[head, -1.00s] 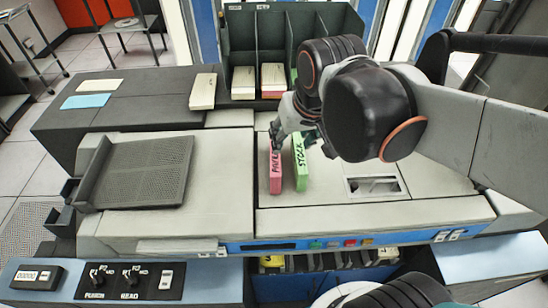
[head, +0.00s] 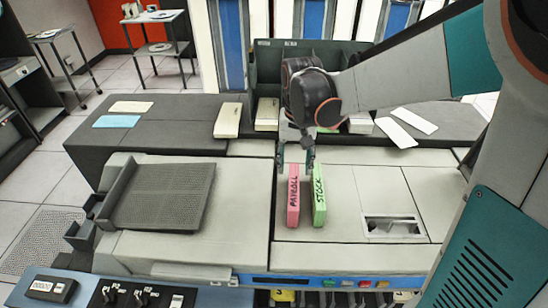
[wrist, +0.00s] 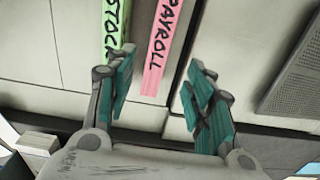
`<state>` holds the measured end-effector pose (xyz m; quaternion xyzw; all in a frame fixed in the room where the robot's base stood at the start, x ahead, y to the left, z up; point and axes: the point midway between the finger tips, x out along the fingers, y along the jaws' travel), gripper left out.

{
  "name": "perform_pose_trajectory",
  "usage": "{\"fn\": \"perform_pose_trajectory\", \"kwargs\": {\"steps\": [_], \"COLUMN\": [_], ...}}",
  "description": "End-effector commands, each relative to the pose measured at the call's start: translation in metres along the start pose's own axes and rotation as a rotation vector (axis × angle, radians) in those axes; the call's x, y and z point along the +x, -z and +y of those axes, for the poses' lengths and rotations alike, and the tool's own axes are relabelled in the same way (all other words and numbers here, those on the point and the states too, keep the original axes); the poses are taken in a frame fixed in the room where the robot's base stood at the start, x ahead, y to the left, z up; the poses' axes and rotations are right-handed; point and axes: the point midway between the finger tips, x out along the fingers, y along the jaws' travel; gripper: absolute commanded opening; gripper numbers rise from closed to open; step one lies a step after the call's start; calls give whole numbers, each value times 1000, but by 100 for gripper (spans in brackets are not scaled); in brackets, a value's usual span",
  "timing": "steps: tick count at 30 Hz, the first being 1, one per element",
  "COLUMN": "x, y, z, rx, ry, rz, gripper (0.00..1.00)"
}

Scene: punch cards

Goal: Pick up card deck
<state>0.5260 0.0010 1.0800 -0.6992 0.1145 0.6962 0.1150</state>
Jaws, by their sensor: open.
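A pink card deck (head: 293,200) marked PAYROLL and a green card deck (head: 319,198) marked STOCK stand side by side on the pale machine top (head: 345,215), with a narrow gap between them. My gripper (head: 296,163) is open at the far ends of the decks. In the wrist view, the end of the pink deck (wrist: 158,50) shows between the open fingers (wrist: 161,62). The green deck (wrist: 116,22) lies behind the left finger, which hides part of its end. Both fingers look empty; I cannot tell their height above the surface.
A dark sorter with upright dividers (head: 272,62) stands behind the gripper. A pale deck (head: 228,120) and loose white cards (head: 408,120) lie on the dark ledge. A grey mesh tray (head: 168,195) is at left, a recessed slot (head: 392,227) at right. The top in front of the decks is clear.

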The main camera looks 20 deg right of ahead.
Motion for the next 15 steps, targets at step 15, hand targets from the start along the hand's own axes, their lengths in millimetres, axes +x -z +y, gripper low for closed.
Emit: {"fn": "perform_pose_trajectory", "kwargs": {"steps": [15], "x": [77], "y": [1], "z": [0], "rx": [3], "ry": [-2], "rz": [-5], "gripper": [48]}}
